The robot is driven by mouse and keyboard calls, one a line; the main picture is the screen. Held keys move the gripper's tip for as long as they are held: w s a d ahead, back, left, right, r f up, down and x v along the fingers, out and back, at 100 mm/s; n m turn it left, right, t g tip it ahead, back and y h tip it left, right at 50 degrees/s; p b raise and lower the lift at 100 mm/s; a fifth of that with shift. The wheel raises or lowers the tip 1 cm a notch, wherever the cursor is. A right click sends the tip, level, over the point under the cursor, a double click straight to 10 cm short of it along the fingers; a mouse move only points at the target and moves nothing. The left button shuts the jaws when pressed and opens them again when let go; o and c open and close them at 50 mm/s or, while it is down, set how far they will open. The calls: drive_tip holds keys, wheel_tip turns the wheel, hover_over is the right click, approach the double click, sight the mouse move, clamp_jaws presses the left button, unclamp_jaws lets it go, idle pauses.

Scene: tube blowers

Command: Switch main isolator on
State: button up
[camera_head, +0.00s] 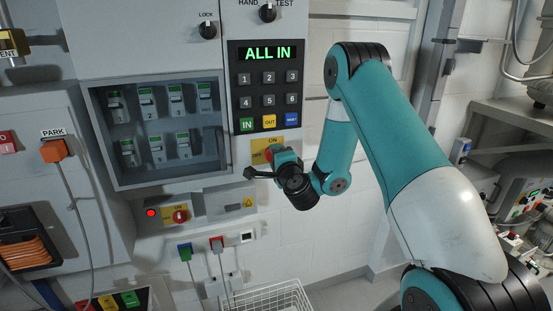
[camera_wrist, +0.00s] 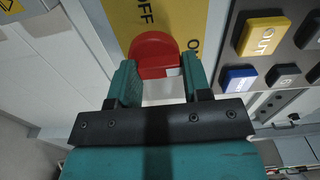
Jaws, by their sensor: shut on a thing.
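The isolator's red rotary handle (camera_wrist: 153,50) sits on a yellow plate (camera_wrist: 120,18) marked OFF in the wrist view. My gripper (camera_wrist: 158,66) has its two teal fingers on either side of the handle and is shut on it. In the head view the yellow plate (camera_head: 291,147) with ON and OFF marks is below the keypad, and my gripper (camera_head: 278,158) covers most of the handle. The handle's exact pointing direction is hard to tell.
The keypad panel (camera_head: 268,85) above reads ALL IN. A glazed breaker box (camera_head: 150,180) is to the left. Below are a second red rotary switch (camera_head: 180,215), a lit red lamp (camera_head: 151,212) and a white wire basket (camera_head: 268,300).

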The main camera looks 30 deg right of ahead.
drive_tip(key=shift+f+m, duration=0.1)
drive_tip(key=shift+m, duration=0.3)
drive_tip(key=o, duration=0.9)
